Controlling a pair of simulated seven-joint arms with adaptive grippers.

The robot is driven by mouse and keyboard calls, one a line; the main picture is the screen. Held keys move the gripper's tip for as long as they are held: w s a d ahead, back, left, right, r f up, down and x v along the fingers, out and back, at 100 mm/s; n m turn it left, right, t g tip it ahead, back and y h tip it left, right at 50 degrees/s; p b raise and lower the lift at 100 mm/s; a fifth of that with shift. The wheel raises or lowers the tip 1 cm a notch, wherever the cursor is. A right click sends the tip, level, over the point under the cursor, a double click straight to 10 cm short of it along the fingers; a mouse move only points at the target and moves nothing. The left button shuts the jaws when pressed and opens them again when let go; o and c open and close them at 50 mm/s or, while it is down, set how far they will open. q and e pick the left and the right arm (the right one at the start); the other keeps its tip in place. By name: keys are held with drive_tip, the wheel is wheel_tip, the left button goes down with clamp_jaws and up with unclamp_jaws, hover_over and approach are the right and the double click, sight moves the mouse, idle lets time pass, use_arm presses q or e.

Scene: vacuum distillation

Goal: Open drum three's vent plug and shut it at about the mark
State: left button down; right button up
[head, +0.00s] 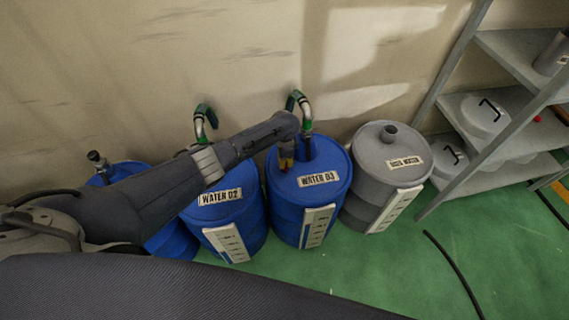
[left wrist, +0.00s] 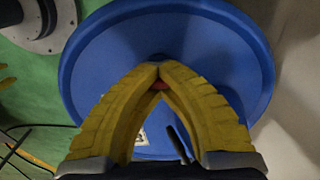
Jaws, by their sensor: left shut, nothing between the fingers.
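Drum three (head: 337,165) is the blue drum labelled WATER D3, with a white scale strip (head: 317,226) down its front. My left gripper (head: 286,162) is over the left part of its lid, pointing down. In the left wrist view the yellow fingers of my left gripper (left wrist: 159,70) meet at their tips above the blue lid (left wrist: 100,60), with nothing between them. A small red part (left wrist: 160,85) shows behind the tips, partly hidden; I cannot tell whether it is the vent plug or whether the fingers touch it. My right gripper is not in view.
Blue drum WATER D2 (head: 245,215) stands left, partly behind my arm. A grey drum (head: 380,160) stands right. Curved pipes (head: 304,106) with green parts rise behind drum three. A metal shelf (head: 500,105) is at the far right. A black hose (head: 455,270) lies on the green floor.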

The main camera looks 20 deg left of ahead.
use_arm(q)
drive_tip(key=shift+w+d+r, duration=0.25)
drive_tip(key=shift+d+r, duration=0.05)
drive_tip(key=shift+d, duration=0.3)
drive_tip(key=c, duration=0.5)
unclamp_jaws()
drive_tip(key=shift+s+a+f, duration=0.15)
drive_tip(key=shift+a, duration=0.15)
wheel_tip(320, 180, up, 12)
drive_tip(key=shift+r, duration=0.1)
idle(1.1)
